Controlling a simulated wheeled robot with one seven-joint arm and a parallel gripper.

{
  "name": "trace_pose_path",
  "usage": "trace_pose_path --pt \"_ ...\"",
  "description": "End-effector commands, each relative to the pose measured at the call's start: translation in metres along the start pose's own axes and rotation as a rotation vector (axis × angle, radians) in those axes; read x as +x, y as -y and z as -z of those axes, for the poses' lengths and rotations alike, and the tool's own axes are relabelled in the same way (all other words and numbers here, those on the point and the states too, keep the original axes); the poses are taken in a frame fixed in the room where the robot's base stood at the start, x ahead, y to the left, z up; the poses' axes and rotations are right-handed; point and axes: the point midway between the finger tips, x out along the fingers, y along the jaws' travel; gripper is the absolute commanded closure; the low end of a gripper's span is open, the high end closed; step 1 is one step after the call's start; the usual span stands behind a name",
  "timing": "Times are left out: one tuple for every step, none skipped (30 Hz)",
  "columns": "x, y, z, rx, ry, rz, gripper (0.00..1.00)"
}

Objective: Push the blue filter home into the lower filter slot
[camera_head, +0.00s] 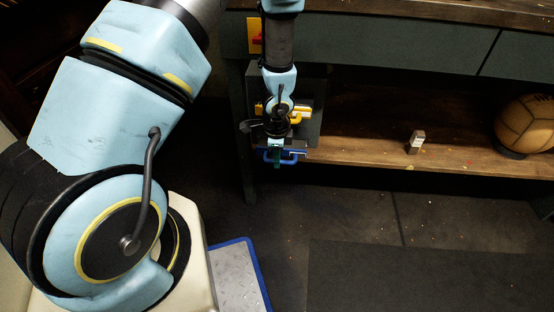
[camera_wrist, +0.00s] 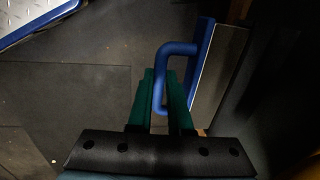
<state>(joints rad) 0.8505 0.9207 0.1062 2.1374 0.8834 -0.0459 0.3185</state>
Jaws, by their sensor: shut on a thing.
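The blue filter has a blue front plate (camera_wrist: 202,52) and a thick blue loop handle (camera_wrist: 178,47) in the wrist view. In the head view, the blue filter (camera_head: 292,158) is at the lower part of a dark box (camera_head: 313,105). My gripper (camera_wrist: 165,84) has its green fingers on either side of the handle's bar, shut on it. In the head view, my gripper (camera_head: 275,155) reaches down in front of the box. A grey strip of the filter's side shows behind the front plate. The lower slot's opening is hidden in both views.
A yellow-handled filter (camera_head: 296,115) sits above the blue one, partly behind my wrist. A wooden shelf (camera_head: 370,155) runs right of the box, with a small grey block (camera_head: 416,141) and a leather ball (camera_head: 526,124). A blue-edged metal plate (camera_head: 236,275) lies on the open floor.

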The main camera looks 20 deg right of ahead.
Motion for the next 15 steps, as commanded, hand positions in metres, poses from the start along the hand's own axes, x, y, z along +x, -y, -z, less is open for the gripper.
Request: trace_pose_path --pt "-0.005 0.025 0.0 -0.015 -0.01 0.049 1.0" --pt "-0.005 0.025 -0.001 -0.015 -0.01 0.049 1.0" --pt "-0.006 0.024 -0.001 -0.015 -0.01 0.049 1.0" --pt "-0.006 0.023 -0.001 -0.015 -0.01 0.049 1.0" --pt "-0.006 0.022 -0.001 -0.015 -0.01 0.048 1.0" --pt "-0.006 0.021 -0.001 -0.015 -0.01 0.048 1.0" --pt "-0.006 0.02 -0.001 -0.015 -0.01 0.048 1.0" --pt "-0.006 0.019 -0.001 -0.015 -0.01 0.048 1.0" --pt "-0.007 0.018 -0.001 -0.015 -0.01 0.048 1.0" --pt "-0.007 0.017 -0.001 -0.015 -0.01 0.048 1.0" --pt "-0.007 0.016 0.0 -0.014 -0.01 0.048 1.0" --pt "-0.007 0.015 0.0 -0.014 -0.01 0.048 1.0" --pt "-0.007 0.014 0.0 -0.014 -0.01 0.048 1.0" --pt "-0.007 0.013 0.0 -0.013 -0.01 0.048 1.0" --pt "-0.007 0.012 0.0 -0.013 -0.009 0.048 1.0"
